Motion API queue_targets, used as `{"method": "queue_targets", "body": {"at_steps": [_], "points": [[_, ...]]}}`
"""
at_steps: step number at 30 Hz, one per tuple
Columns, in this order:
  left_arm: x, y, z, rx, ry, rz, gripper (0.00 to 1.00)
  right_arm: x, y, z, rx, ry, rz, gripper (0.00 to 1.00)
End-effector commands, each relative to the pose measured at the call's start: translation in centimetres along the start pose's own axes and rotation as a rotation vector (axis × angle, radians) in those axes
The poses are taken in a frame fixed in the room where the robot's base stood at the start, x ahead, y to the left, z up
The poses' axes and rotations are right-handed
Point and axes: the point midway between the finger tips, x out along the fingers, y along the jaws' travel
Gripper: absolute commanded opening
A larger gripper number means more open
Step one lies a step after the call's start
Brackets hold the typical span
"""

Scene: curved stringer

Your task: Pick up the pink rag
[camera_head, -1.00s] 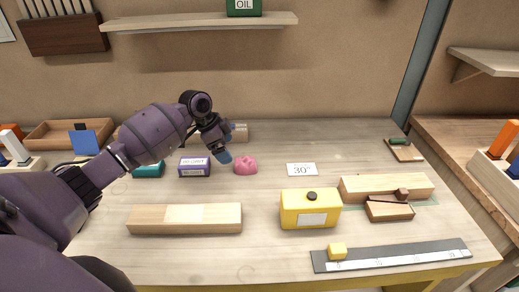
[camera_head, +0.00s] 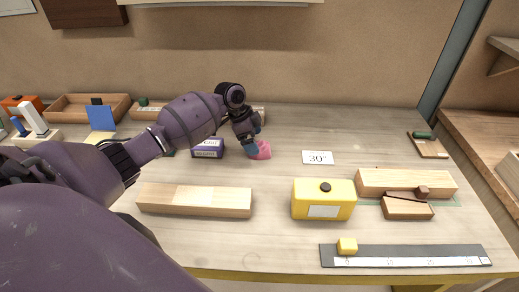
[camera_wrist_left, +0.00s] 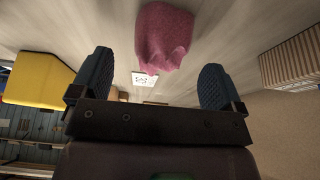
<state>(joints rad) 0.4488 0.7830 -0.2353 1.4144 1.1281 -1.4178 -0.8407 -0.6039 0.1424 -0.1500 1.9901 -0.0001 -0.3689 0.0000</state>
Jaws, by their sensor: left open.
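The pink rag (camera_head: 263,150) is a small crumpled heap on the workbench (camera_head: 290,235), left of the white card marked 30°. My left gripper (camera_head: 251,146) is at the rag's left side in the head view and hides part of it. In the left wrist view the rag (camera_wrist_left: 163,38) lies ahead of the open fingers (camera_wrist_left: 150,88), roughly between them in line. Nothing is held in the fingers. My right gripper is in neither view.
A purple box (camera_head: 207,149) stands close left of the gripper. A wooden block (camera_head: 195,200) and a yellow box (camera_head: 323,199) lie nearer the front. The 30° card (camera_head: 317,158) lies right of the rag, with clear bench around it.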

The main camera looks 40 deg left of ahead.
Motion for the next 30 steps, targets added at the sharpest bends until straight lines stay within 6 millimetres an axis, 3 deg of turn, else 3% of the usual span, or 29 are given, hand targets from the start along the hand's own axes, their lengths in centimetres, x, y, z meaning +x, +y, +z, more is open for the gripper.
{"method": "queue_targets", "body": {"at_steps": [7, 16, 26, 30], "points": [[3.5, 0.0, -0.3, -0.001, 0.001, 0.004, 0.94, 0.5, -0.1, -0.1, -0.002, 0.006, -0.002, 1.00], [4.0, 0.0, -0.4, 0.000, 0.001, 0.000, 0.92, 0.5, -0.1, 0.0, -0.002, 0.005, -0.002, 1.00], [4.0, 0.0, -0.3, 0.000, 0.001, 0.000, 0.42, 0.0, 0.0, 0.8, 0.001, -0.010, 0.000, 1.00], [4.0, 0.0, -0.3, 0.000, 0.001, 0.000, 0.40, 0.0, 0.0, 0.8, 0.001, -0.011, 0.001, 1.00]]}}
